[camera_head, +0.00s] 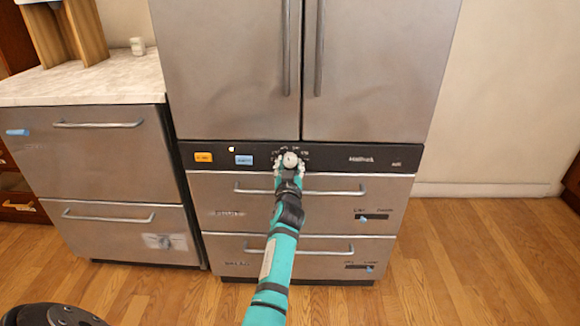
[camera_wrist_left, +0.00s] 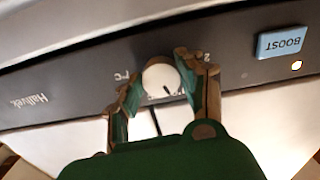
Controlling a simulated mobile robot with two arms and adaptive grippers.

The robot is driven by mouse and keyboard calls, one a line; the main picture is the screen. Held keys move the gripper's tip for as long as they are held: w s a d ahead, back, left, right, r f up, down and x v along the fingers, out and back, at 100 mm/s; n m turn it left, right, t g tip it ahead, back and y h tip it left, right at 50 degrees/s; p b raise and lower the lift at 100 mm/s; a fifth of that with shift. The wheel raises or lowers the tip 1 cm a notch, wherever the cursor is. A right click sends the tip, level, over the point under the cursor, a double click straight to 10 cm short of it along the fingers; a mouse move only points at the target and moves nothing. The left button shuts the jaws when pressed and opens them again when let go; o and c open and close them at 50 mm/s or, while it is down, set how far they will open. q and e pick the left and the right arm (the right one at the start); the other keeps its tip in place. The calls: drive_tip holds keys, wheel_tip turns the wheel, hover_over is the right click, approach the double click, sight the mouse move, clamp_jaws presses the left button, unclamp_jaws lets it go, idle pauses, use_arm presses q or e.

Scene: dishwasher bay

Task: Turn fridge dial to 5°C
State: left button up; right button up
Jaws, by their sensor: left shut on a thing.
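The fridge dial (camera_head: 290,159) is a round white knob in the middle of the black control strip below the upper doors, with small white markings around it. My left gripper (camera_head: 288,167) reaches it from the front. The dial also shows in the left wrist view (camera_wrist_left: 160,75), with a short dark pointer line on its face. There the fingers of my left gripper (camera_wrist_left: 161,82) stand on either side of it, shut on it. The fingers hide some markings, and the numbers are too small to read surely. My right gripper is not in view.
The control strip (camera_head: 335,156) also carries an orange button (camera_head: 204,157) and a blue BOOST button (camera_wrist_left: 282,42). A small light is lit near them. Drawer handles (camera_head: 335,191) stick out below the strip. A counter (camera_head: 90,80) stands at the left. The floor at right is clear.

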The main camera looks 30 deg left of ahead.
use_arm(q)
drive_tip(key=m, duration=0.4)
drive_tip(key=shift+r, duration=0.1)
drive_tip(key=shift+a+m, duration=0.1)
drive_tip(key=shift+m, duration=1.6)
drive_tip(key=o, duration=1.1)
drive_tip(key=shift+o, duration=0.2)
drive_tip(key=shift+s, duration=0.15)
